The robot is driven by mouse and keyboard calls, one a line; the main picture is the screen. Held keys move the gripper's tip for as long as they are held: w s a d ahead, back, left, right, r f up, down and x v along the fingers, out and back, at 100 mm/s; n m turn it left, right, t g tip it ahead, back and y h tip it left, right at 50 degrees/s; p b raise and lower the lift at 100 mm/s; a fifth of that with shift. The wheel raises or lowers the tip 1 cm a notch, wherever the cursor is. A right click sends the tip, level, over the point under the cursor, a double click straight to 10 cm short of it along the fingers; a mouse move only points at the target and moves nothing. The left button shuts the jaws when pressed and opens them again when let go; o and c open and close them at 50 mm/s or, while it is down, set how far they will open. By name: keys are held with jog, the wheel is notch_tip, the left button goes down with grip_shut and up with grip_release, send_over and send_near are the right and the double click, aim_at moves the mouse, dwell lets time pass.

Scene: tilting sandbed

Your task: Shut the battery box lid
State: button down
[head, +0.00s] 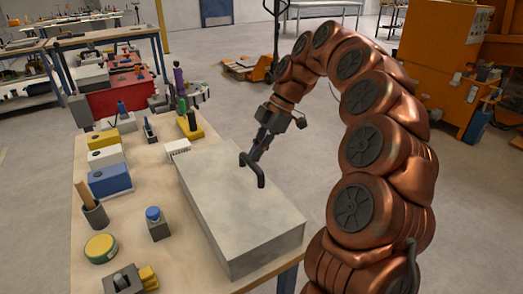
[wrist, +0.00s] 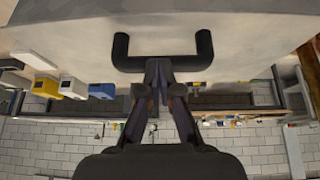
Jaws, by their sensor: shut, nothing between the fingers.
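The battery box is a long grey box (head: 268,249) on the right side of the wooden table. Its grey lid (head: 222,198) forms the flat top, and I see no clear gap below it; its far edge is partly hidden. A black U-shaped handle (head: 253,172) stands on the lid near its right edge. The handle also shows in the wrist view (wrist: 128,62), with the pale lid surface (wrist: 160,18) behind it. My gripper (head: 258,149) is at the handle with its fingers together and empty. In the wrist view its fingertips (wrist: 160,68) meet at the handle's crossbar; I cannot tell whether they touch.
The wooden table (head: 180,225) holds a blue box (head: 110,181), a yellow-lidded tin (head: 100,247), a blue-capped jar (head: 155,222) and a cup with a wooden handle (head: 94,212) left of the battery box. An orange cabinet (head: 430,60) stands at the back right.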

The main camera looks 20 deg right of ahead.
jog(key=shift+s+f+g, duration=0.15)
jog(key=shift+s+f, duration=0.05)
jog(key=shift+f, duration=0.35)
jog(key=shift+s+f+g, duration=0.15)
jog(key=shift+s+f, duration=0.05)
jog(key=shift+f, duration=0.3)
jog(key=r, duration=0.3)
jog(key=r+p, duration=0.1)
jog(key=r, duration=0.1)
jog(key=shift+w+a, duration=0.15)
jog(key=shift+w, duration=0.2)
jog(key=w+d+p, duration=0.1)
jog(key=d+p, duration=0.1)
jog(key=d, duration=0.7)
jog(key=shift+w+d+f+p, duration=0.25)
jog(key=shift+p, duration=0.1)
jog(key=shift+a, duration=0.1)
